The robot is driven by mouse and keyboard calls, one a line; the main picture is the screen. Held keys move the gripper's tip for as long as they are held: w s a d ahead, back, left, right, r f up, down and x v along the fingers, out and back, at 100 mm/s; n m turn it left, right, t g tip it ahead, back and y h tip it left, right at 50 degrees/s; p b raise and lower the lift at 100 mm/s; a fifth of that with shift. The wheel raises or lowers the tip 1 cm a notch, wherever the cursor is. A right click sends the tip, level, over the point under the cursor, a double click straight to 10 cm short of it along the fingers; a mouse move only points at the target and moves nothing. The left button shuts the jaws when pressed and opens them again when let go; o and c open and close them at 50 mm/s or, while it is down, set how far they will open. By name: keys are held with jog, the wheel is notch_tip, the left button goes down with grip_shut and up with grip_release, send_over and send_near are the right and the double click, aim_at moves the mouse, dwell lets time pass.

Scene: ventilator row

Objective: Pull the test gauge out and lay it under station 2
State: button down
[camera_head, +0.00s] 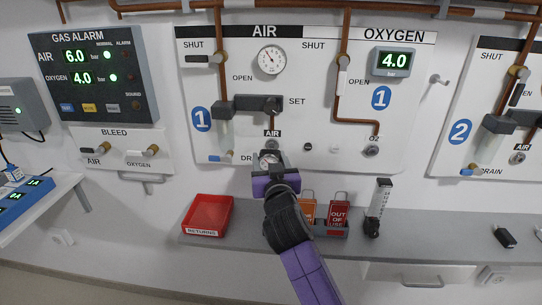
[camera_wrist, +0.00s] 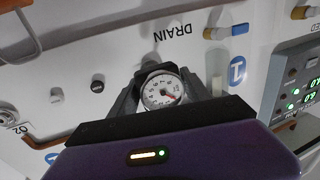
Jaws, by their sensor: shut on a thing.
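The test gauge (camera_wrist: 163,90), a small round white dial with a red needle, sits between the two fingers of my gripper (camera_wrist: 165,97), which is shut on it. In the head view the gauge (camera_head: 268,157) shows at the tip of my gripper (camera_head: 270,163), in front of the station 1 panel (camera_head: 225,80), just below the AIR outlet label. The gauge's rear faces the panel; I cannot tell whether it is still seated in the outlet. The station 2 panel (camera_head: 490,85) is at the right edge, with the grey shelf (camera_head: 440,228) below it.
On the shelf stand a red returns tray (camera_head: 207,216), an out-of-use tag holder (camera_head: 338,214) and a flowmeter (camera_head: 378,207). A small black object (camera_head: 504,236) lies under station 2. The shelf between it and the flowmeter is clear. The DRAIN valve (camera_wrist: 226,31) is near my gripper.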

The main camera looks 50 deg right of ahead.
aim_at(264, 164)
jog(key=shift+s+a+b, duration=0.25)
jog(key=shift+s+a, duration=0.85)
jog(key=shift+a, duration=0.3)
jog(key=shift+s+a+b, duration=0.2)
jog(key=shift+s+a, duration=0.85)
jog(key=shift+a, duration=0.3)
